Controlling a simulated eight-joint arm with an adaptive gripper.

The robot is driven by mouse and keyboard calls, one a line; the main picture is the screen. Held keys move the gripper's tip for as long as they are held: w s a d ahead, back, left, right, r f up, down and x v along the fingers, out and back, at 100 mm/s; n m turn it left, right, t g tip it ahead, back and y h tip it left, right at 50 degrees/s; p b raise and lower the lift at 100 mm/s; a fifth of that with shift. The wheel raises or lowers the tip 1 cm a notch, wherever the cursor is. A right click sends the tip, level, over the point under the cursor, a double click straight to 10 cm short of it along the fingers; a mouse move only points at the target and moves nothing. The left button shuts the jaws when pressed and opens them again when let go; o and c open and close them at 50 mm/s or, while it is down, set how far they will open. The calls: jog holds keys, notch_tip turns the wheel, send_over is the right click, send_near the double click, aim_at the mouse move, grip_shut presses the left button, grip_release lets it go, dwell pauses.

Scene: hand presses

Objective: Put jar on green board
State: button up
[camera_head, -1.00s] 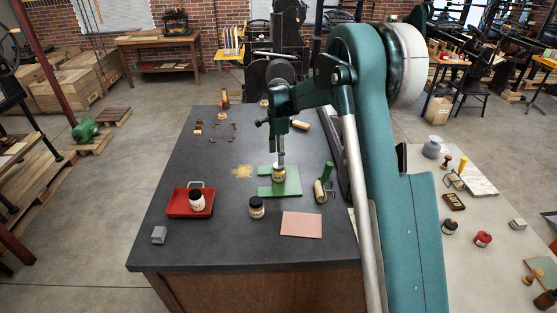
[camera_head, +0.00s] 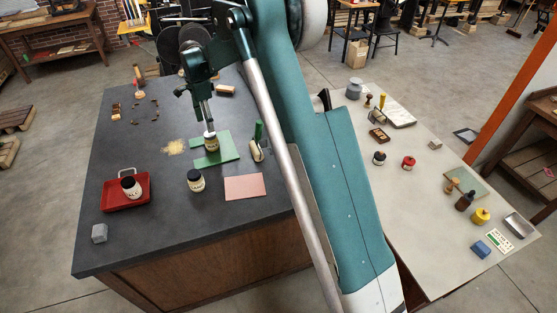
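A dark jar with a pale label (camera_head: 211,143) is at the end of my arm, over or on a green board (camera_head: 231,152) on the dark table. My gripper (camera_head: 209,132) is at the top of this jar; its fingers are too small to tell whether they grip it. A second dark jar (camera_head: 195,181) stands in front of the board. A third jar (camera_head: 131,188) stands in a red tray (camera_head: 112,195). Another green board (camera_head: 470,186) lies on the pale table at the right, with a small wooden-handled item at its left edge.
A pink sheet (camera_head: 246,187), a green-handled roller (camera_head: 257,146) and a grey block (camera_head: 99,233) are on the dark table (camera_head: 160,235). The pale table (camera_head: 385,205) holds a red jar (camera_head: 409,162), dark jar (camera_head: 379,158), brown bottle (camera_head: 464,201) and yellow pot (camera_head: 480,216). My arm hides the gap between the tables.

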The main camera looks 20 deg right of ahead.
jog(key=s+d+r+n+t, duration=0.2)
jog(key=s+d+r+n, duration=0.25)
jog(key=s+r, duration=0.65)
jog(key=s+d+r+n+t, duration=0.1)
jog(key=s+d+r+n, duration=0.2)
jog(key=s+d+r, duration=0.6)
jog(key=s+d+f+n+t, duration=0.1)
jog(key=s+n, duration=0.3)
jog(key=s, duration=1.2)
jog(key=s+d+f+n+t, duration=0.1)
jog(key=s+d+n+t, duration=0.1)
jog(key=s, duration=1.5)
jog(key=shift+s+d+f+n+t, duration=0.25)
jog(key=shift+f+n+t, duration=0.25)
jog(key=shift+n, duration=0.75)
